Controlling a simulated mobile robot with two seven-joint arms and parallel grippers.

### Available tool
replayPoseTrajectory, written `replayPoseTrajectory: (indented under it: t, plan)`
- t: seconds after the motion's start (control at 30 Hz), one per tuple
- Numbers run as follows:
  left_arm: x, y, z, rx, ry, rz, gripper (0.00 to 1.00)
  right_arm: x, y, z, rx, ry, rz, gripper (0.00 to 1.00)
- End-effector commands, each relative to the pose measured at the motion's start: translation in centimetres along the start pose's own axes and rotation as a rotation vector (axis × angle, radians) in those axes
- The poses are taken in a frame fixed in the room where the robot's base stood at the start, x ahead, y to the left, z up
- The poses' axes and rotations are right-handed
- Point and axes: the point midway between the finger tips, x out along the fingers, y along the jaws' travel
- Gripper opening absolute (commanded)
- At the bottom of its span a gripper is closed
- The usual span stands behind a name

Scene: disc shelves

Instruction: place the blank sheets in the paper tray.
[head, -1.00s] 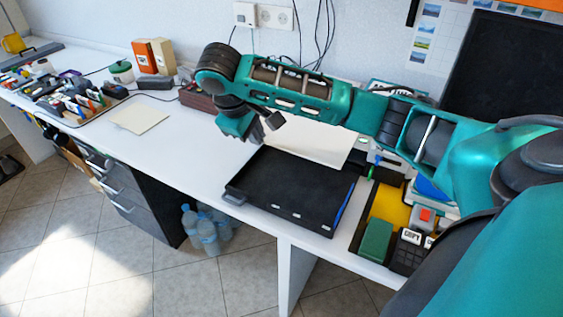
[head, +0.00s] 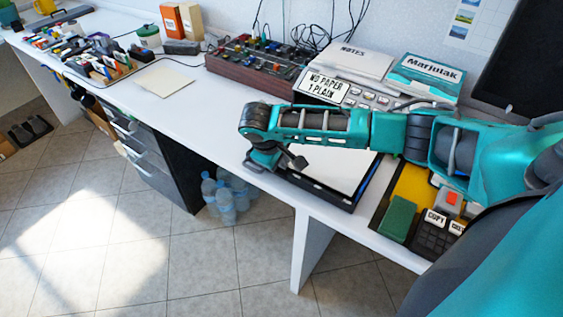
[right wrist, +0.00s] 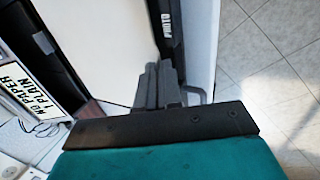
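The blank sheets (head: 340,168) lie as a white stack over the black paper tray (head: 346,207), whose dark rim shows along their near and right sides. Whether they rest on its floor is hard to tell. My right gripper (head: 272,165) is at the tray's left end, low over it. In the right wrist view its dark fingers (right wrist: 160,84) are close together at a corner of the sheets (right wrist: 95,40) and seem shut on their edge. Beside them the tray wall (right wrist: 167,30) carries the word PHOTO. My left gripper is not in view.
The printer (head: 345,65) behind has a display (head: 328,85) reading "NO PAPER 1 PLAIN". A button panel (head: 440,218) and green block (head: 398,217) are right of the tray.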

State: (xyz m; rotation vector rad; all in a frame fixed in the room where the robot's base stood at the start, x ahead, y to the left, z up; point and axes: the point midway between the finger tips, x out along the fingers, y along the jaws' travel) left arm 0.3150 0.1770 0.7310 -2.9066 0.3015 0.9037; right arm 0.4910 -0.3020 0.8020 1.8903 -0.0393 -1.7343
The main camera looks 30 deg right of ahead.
Motion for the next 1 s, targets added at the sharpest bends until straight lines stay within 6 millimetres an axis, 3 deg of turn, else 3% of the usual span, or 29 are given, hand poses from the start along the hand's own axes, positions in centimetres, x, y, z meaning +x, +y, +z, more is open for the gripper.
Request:
replayPoseTrajectory:
  t: [0.8, 0.83, 1.0]
  plan:
    - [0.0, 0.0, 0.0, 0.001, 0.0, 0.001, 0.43, 1.7, -0.8, 0.0, 0.0, 0.001, 0.001, 0.0]
    - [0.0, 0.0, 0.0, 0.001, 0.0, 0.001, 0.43, 1.7, -0.8, 0.0, 0.0, 0.0, 0.0, 0.08]
    - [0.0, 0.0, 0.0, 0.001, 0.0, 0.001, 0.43, 1.7, -0.9, 0.0, -0.001, 0.0, -0.001, 0.24]
